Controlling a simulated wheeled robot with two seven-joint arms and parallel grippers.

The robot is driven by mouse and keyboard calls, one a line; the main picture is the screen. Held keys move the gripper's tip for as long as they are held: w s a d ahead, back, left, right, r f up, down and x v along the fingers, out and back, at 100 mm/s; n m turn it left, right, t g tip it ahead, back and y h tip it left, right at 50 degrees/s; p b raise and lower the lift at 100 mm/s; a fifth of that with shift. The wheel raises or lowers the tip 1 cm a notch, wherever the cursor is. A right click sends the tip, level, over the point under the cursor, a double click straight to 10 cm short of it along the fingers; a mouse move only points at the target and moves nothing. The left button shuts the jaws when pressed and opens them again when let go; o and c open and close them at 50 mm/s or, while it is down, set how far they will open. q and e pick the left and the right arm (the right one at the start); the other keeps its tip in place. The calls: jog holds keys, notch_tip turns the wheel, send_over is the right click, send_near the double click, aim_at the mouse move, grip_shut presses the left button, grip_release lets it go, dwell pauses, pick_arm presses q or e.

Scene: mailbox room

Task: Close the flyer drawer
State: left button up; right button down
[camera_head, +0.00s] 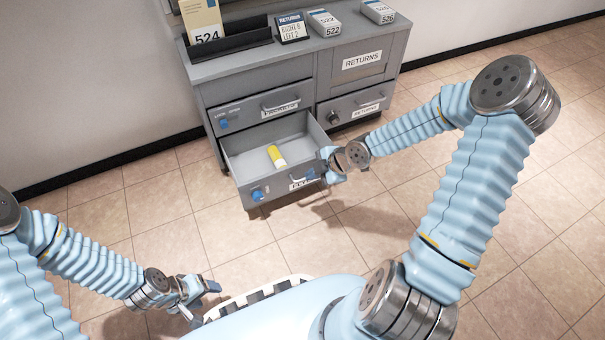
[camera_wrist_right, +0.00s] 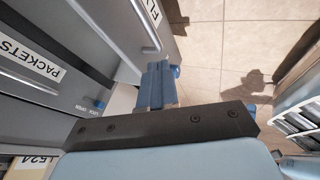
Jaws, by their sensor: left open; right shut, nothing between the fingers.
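The flyer drawer (camera_head: 243,167) is pulled out from the grey cabinet, below the packets drawer. A small yellow and white item (camera_head: 276,156) lies inside it. A blue knob (camera_head: 257,194) is on the left of its front, and its label is partly hidden by my right gripper. My right gripper (camera_head: 318,174) is shut and empty at the right end of the drawer front, by the handle. In the right wrist view its fingers (camera_wrist_right: 158,84) are together close to the drawer's handle (camera_wrist_right: 150,50); I cannot tell whether they touch. My left gripper (camera_head: 200,300) is open and empty, low at the left, away from the cabinet.
The packets drawer (camera_head: 256,107) above is shut. The returns door (camera_head: 358,64) and returns drawer (camera_head: 360,104) at the right are shut. A black tray (camera_head: 230,42), a sign (camera_head: 291,27) and two boxes (camera_head: 324,23) stand on the cabinet top. The tiled floor in front is clear.

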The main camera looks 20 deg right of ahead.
aim_at(294, 170)
jog(key=w, duration=0.1)
jog(key=w+f, duration=0.1)
jog(key=w, duration=0.1)
jog(key=w+a, duration=0.1)
jog(key=w, duration=0.1)
jog(key=shift+f+b, duration=0.3)
jog(key=shift+b, duration=0.1)
pick_arm(q)
jog(key=shift+f, duration=0.95)
pick_arm(e)
jog(key=shift+w, duration=0.15)
